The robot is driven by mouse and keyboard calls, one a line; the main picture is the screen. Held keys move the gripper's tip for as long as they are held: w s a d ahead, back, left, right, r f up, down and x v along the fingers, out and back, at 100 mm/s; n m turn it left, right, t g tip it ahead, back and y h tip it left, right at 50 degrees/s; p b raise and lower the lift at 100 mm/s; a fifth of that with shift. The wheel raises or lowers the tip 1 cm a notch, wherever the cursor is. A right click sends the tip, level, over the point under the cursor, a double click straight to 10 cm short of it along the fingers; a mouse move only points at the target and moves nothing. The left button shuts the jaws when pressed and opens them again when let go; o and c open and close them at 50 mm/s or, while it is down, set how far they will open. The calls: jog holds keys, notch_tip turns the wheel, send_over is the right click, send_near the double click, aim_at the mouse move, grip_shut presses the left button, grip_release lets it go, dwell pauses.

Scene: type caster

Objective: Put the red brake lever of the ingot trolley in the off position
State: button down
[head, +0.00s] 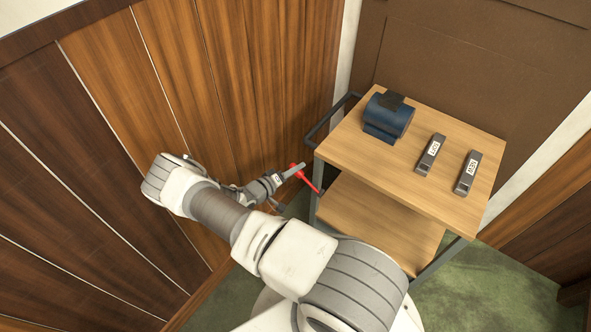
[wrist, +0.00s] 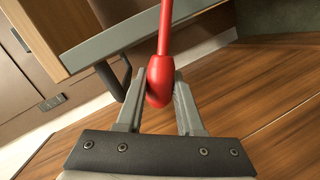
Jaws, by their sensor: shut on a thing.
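The red brake lever (head: 306,178) shows at the left side of the ingot trolley (head: 345,145), beside its near left leg. In the wrist view the lever (wrist: 162,75) runs down from the top and ends in a thick rounded knob between my fingers. My gripper (wrist: 160,92) is shut on this knob, one finger on each side. In the head view my gripper (head: 297,170) reaches the lever from the left. The lever's lower end is hard to make out in the head view, and I cannot tell its set position.
On the trolley's top stand a dark blue cylinder-shaped machine (head: 387,117) and two grey labelled ingots, the left one (head: 430,155) and the right one (head: 468,172). A dark handle bar (head: 330,120) juts from the trolley's left end. Wood-panelled wall (head: 200,90) stands close on the left.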

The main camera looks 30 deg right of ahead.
jog(key=shift+r, duration=0.1)
jog(key=c, duration=0.5)
grip_release()
jog(key=p+v, duration=0.2)
jog(key=v, duration=1.5)
jog(key=shift+s+a+r, duration=0.1)
jog(key=shift+a, duration=0.1)
